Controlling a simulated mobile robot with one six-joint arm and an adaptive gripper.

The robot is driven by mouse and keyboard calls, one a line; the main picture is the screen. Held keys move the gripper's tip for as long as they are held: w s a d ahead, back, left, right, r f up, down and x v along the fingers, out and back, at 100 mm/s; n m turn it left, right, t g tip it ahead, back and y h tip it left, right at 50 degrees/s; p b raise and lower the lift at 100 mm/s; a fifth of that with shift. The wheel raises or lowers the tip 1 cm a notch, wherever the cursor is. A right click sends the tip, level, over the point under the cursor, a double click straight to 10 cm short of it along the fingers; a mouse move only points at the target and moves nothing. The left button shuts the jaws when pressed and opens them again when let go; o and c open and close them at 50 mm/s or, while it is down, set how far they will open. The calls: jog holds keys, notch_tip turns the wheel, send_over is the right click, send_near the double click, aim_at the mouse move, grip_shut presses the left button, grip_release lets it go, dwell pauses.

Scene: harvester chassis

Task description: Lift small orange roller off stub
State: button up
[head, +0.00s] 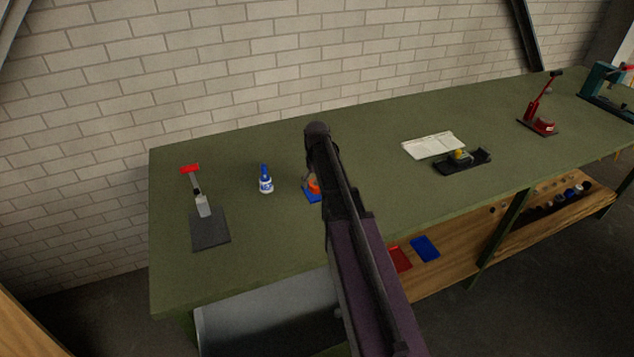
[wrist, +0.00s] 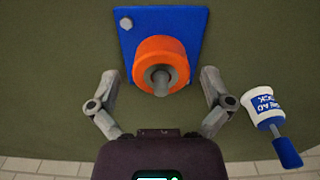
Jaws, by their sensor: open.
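The small orange roller (wrist: 161,65) sits on a grey stub (wrist: 160,78) fixed to a blue plate (wrist: 188,18). In the head view the roller (head: 314,186) and the blue plate (head: 309,196) show only partly, because my arm hides the rest. My gripper (wrist: 158,83) is open in the wrist view, with one finger to the left of the roller and one to the right. Neither finger visibly touches it. In the head view the fingers are hidden behind my arm.
A white and blue bottle (wrist: 264,107) stands close to the right finger in the wrist view; it also shows in the head view (head: 265,181). A dark plate with a red-handled tool (head: 210,230) is at the left. The green bench (head: 270,230) is clear in front.

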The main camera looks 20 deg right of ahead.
jog(key=shift+f, duration=0.4)
jog(key=shift+r, duration=0.1)
jog(key=c, duration=1.2)
